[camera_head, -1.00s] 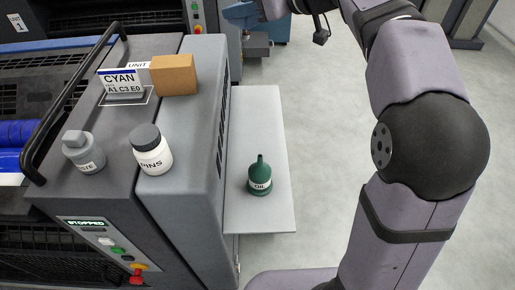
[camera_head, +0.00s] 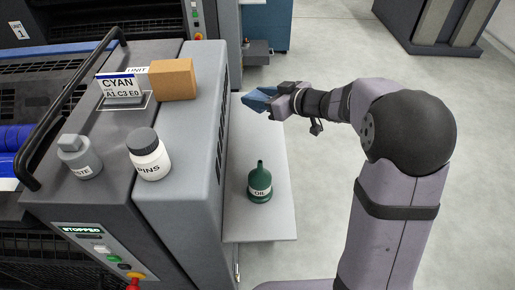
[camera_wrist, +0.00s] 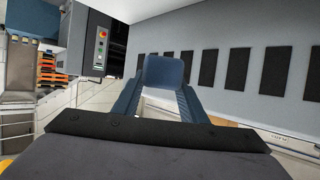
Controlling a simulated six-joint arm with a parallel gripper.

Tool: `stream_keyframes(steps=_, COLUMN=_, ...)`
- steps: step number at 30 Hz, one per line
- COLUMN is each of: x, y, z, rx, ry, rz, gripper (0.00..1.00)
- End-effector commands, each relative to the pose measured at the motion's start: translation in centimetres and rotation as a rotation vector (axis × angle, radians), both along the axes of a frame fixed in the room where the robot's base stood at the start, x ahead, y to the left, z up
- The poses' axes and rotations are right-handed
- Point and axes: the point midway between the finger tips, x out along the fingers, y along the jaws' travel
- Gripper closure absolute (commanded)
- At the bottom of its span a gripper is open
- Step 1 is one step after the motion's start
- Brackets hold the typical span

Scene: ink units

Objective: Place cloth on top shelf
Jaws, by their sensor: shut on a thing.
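A blue cloth (camera_head: 258,100) is held in my gripper (camera_head: 278,100), above the far end of the grey side shelf (camera_head: 265,218), close to the machine's side. In the wrist view the blue cloth (camera_wrist: 165,72) sticks out ahead of my gripper. My gripper is shut on it; the fingertips are hard to tell apart from the blue shape. The shelf is flat and mostly bare, and I cannot tell whether another level lies under it. A green oil bottle (camera_head: 260,184) stands upright on its nearer part.
The grey machine (camera_head: 200,145) stands directly left of the shelf; its dark vent slots (camera_wrist: 207,68) show in the wrist view. On its top stand a cardboard box (camera_head: 173,79), a white PINS jar (camera_head: 149,155) and a grey bottle (camera_head: 80,157). Open floor lies right of the shelf.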

Motion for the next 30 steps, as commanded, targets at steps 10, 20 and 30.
stream_keyframes(steps=10, x=0.0, y=0.0, z=-3.8, rx=-0.001, ry=-0.003, rz=0.001, gripper=0.83)
stream_keyframes(steps=20, x=0.0, y=0.0, z=-7.4, rx=-0.001, ry=0.002, rz=0.001, gripper=0.83)
stream_keyframes(steps=30, x=0.0, y=0.0, z=-10.0, rx=-0.001, ry=-0.004, rz=0.002, gripper=0.83)
